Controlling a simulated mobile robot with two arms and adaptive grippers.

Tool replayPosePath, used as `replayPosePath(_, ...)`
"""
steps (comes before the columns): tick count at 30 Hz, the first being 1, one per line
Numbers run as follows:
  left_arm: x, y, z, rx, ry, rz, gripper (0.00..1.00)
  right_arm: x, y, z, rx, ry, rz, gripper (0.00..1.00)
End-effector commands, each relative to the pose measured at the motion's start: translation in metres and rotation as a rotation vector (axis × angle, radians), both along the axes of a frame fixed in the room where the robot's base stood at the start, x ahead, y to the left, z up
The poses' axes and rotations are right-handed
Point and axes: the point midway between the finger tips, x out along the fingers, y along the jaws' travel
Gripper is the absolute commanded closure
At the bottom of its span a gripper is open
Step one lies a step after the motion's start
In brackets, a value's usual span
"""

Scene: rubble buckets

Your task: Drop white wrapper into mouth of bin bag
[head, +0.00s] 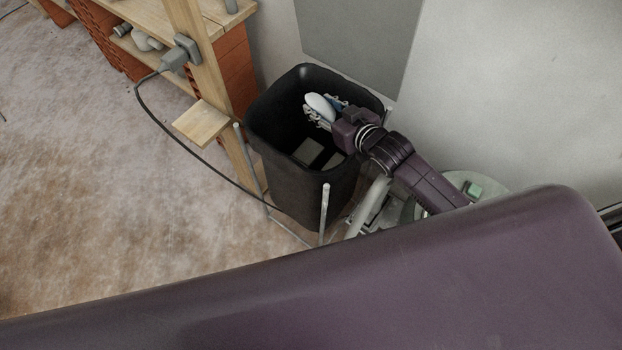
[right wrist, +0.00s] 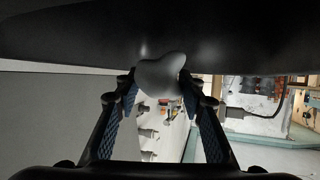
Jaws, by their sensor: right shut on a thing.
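The bin bag is a black, open-topped bin-like container (head: 290,190) in the middle of the head view, beside a wooden shelf. Its mouth faces up, and a few flat greyish pieces show inside. My right gripper (head: 322,112) reaches in from the right and is over the mouth. It is shut on the white wrapper (head: 321,106), a small rounded white thing. In the right wrist view the wrapper (right wrist: 160,76) shows grey between the fingertips, with a dark surface behind it. My left gripper is not in view.
A wooden shelf with bricks (head: 232,65) and a grey plug with a black cable (head: 180,55) stand left of the bin. Thin metal legs (head: 324,212) rise at its front. A pale round thing (head: 465,185) lies right of it. Bare floor (head: 100,180) is free at left.

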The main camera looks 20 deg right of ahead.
Motion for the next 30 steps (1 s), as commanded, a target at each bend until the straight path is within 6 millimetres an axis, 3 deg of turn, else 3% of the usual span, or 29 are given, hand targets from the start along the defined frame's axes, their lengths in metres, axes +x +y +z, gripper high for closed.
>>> replayPosePath(6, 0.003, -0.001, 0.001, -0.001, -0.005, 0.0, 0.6, 0.0, 0.0, 0.001, 0.0, -0.001, 0.0, 0.8)
replayPosePath(7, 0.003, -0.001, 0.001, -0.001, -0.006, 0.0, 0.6, 0.0, 0.0, 0.001, 0.0, -0.001, 0.0, 0.6)
replayPosePath(12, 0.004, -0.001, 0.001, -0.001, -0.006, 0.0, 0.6, 0.0, 0.0, 0.001, 0.0, -0.001, 0.0, 0.43)
replayPosePath(23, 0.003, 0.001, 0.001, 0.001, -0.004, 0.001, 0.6, -0.004, -0.002, 0.002, 0.0, 0.0, -0.001, 0.43)
replayPosePath(30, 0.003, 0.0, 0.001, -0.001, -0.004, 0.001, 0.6, -0.04, -0.013, 0.016, -0.001, 0.003, 0.0, 0.43)
